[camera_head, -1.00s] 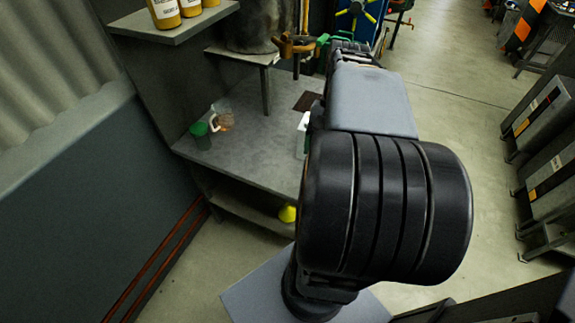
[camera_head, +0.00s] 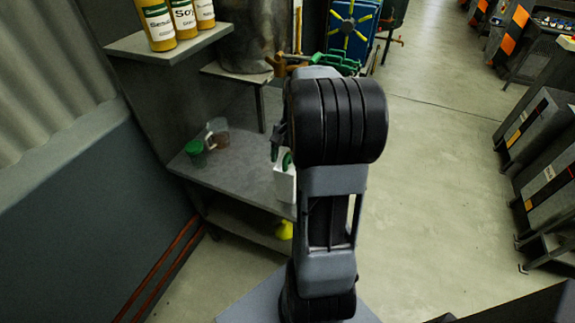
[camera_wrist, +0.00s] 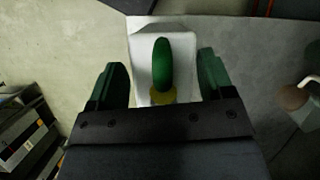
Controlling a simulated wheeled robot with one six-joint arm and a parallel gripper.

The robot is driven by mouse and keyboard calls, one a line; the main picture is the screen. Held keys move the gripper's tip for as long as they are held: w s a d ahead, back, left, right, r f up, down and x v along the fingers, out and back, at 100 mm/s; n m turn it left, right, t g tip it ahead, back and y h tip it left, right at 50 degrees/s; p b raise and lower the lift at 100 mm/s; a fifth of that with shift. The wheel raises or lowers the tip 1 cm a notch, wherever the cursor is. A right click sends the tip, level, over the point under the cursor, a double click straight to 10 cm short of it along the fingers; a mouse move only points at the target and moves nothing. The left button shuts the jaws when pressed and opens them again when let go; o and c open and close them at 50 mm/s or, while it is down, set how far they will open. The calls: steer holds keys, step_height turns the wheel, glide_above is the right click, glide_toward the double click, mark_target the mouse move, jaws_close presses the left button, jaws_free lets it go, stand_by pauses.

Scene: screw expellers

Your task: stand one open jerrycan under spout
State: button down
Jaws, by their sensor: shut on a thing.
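A white jerrycan (camera_head: 284,188) with a green handle (camera_head: 287,161) is at the front right of the grey bench. My arm partly covers it, and I cannot tell whether its base touches the bench. In the wrist view the white jerrycan (camera_wrist: 143,50) lies between my fingers, its green handle (camera_wrist: 162,62) in the middle and a yellow ring (camera_wrist: 162,96) at the near end. My gripper (camera_wrist: 163,80) is shut on the jerrycan. A brass-coloured fitting (camera_head: 279,66), perhaps the spout, shows behind my arm near a dark metal vessel (camera_head: 246,38).
A green cup (camera_head: 195,154) and a clear jug (camera_head: 218,134) stand on the bench (camera_head: 225,172) at left. Yellow bottles (camera_head: 158,25) stand on a shelf above. A yellow object (camera_head: 284,230) is on the lower shelf. Open floor (camera_head: 430,170) lies to the right.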

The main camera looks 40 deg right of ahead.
steer(key=shift+w+f, duration=0.4)
steer(key=shift+f, duration=0.75)
steer(key=shift+w+f, duration=0.1)
steer(key=shift+f, duration=0.8)
jaws_free()
steer(key=shift+f, duration=0.1)
steer(key=v, duration=1.1)
steer(key=shift+d+p, duration=0.1)
steer(key=shift+p, duration=0.3)
steer(key=s+a+f+n+t+h, duration=0.1)
steer(key=s+a+n, duration=0.3)
steer(key=a, duration=0.6)
steer(key=s+a+f+n+t+h, duration=0.1)
steer(key=s+a+n+t, duration=0.3)
steer(key=a, duration=0.6)
steer(key=shift+s+a+n+t+h, duration=0.15)
steer(key=shift+a+n+t+h, duration=0.15)
steer(key=shift+n+h, duration=0.65)
steer(key=shift+f+n+y, duration=0.1)
steer(key=shift+n+y, duration=0.15)
